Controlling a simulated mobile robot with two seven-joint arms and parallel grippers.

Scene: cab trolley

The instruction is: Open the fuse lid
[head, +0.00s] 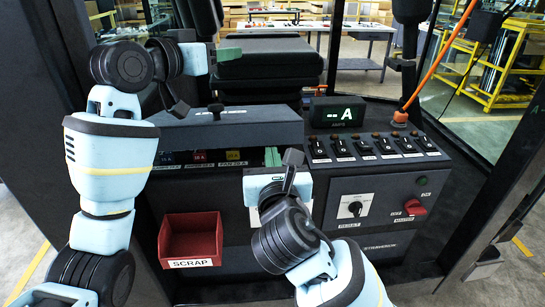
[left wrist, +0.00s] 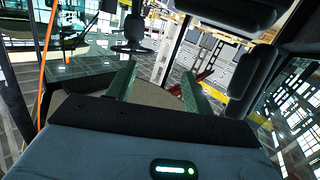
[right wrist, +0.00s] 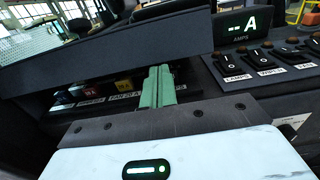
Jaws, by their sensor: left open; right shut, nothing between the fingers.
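The fuse lid (head: 235,131) is a long dark grey cover with a small knob (head: 216,108) on top. It stands partly raised, with a gap under its front edge. Blue, red and yellow fuses (head: 233,156) show in that gap. My right gripper (head: 272,156) is shut and empty, its green fingertips at the lid's lower front edge near the right end. In the right wrist view the tips (right wrist: 158,72) reach the underside of the lid (right wrist: 110,55); contact is unclear. My left gripper (left wrist: 158,75) is open and empty, high above the lid by the seat.
A red scrap bin (head: 191,238) hangs on the console front below the lid. A switch row (head: 371,147) and an amps display (head: 338,112) lie to the right. A red master switch (head: 415,207) is at lower right. The black seat (head: 268,62) stands behind the lid.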

